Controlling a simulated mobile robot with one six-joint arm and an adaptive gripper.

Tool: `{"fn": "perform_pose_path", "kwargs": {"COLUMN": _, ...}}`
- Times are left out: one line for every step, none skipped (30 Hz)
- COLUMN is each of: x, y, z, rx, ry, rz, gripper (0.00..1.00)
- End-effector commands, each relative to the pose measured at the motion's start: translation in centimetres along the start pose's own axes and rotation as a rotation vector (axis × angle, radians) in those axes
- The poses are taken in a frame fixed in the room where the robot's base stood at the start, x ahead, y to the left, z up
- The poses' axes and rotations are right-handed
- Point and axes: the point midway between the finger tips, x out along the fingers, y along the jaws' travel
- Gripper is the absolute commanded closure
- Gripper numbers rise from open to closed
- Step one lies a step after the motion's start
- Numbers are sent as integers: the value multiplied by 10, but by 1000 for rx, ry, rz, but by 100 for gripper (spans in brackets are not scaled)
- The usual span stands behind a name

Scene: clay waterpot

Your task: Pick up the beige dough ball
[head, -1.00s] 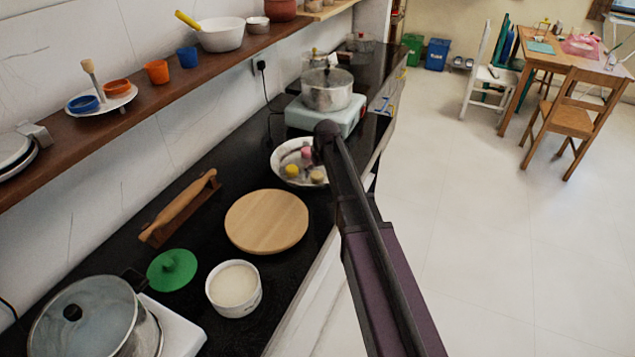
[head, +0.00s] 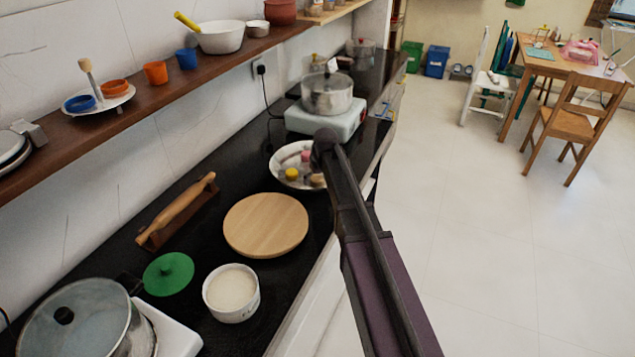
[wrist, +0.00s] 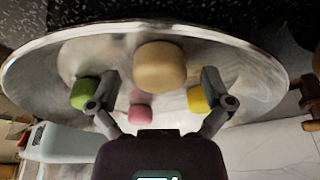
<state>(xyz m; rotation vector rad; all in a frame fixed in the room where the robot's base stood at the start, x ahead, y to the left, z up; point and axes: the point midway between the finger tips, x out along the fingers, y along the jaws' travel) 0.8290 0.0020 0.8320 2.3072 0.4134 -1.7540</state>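The beige dough ball (wrist: 160,66) is rounded and sits in a shallow metal bowl (wrist: 262,72), in the upper middle of the wrist view. In the head view the ball (head: 317,180) is partly hidden by my arm. My gripper (wrist: 160,82) is open, with one dark finger to each side of the ball in the picture. Clear gaps show between ball and fingers; I cannot tell the exact depth between them. In the head view my arm hides the fingers.
A pot (head: 327,95) on a stove stands behind the bowl. A round wooden board (head: 265,224) lies in front.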

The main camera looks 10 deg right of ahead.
Motion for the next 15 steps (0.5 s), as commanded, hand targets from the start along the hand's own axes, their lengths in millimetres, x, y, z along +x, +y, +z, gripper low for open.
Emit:
{"fn": "perform_pose_path", "kwargs": {"x": 0, "y": 0, "z": 0, "rx": 0, "ry": 0, "rz": 0, "gripper": 12}}
{"fn": "perform_pose_path", "kwargs": {"x": 0, "y": 0, "z": 0, "rx": 0, "ry": 0, "rz": 0, "gripper": 21}}
{"fn": "perform_pose_path", "kwargs": {"x": 0, "y": 0, "z": 0, "rx": 0, "ry": 0, "rz": 0, "gripper": 33}}
{"fn": "perform_pose_path", "kwargs": {"x": 0, "y": 0, "z": 0, "rx": 0, "ry": 0, "rz": 0, "gripper": 42}}
{"fn": "perform_pose_path", "kwargs": {"x": 0, "y": 0, "z": 0, "rx": 0, "ry": 0, "rz": 0, "gripper": 50}}
{"fn": "perform_pose_path", "kwargs": {"x": 0, "y": 0, "z": 0, "rx": 0, "ry": 0, "rz": 0, "gripper": 62}}
{"fn": "perform_pose_path", "kwargs": {"x": 0, "y": 0, "z": 0, "rx": 0, "ry": 0, "rz": 0, "gripper": 71}}
{"fn": "perform_pose_path", "kwargs": {"x": 0, "y": 0, "z": 0, "rx": 0, "ry": 0, "rz": 0, "gripper": 80}}
{"fn": "perform_pose_path", "kwargs": {"x": 0, "y": 0, "z": 0, "rx": 0, "ry": 0, "rz": 0, "gripper": 82}}
{"fn": "perform_pose_path", "kwargs": {"x": 0, "y": 0, "z": 0, "rx": 0, "ry": 0, "rz": 0, "gripper": 82}}
{"fn": "perform_pose_path", "kwargs": {"x": 0, "y": 0, "z": 0, "rx": 0, "ry": 0, "rz": 0, "gripper": 83}}
{"fn": "perform_pose_path", "kwargs": {"x": 0, "y": 0, "z": 0, "rx": 0, "ry": 0, "rz": 0, "gripper": 83}}
{"fn": "perform_pose_path", "kwargs": {"x": 0, "y": 0, "z": 0, "rx": 0, "ry": 0, "rz": 0, "gripper": 83}}
{"fn": "perform_pose_path", "kwargs": {"x": 0, "y": 0, "z": 0, "rx": 0, "ry": 0, "rz": 0, "gripper": 83}}
{"fn": "perform_pose_path", "kwargs": {"x": 0, "y": 0, "z": 0, "rx": 0, "ry": 0, "rz": 0, "gripper": 83}}
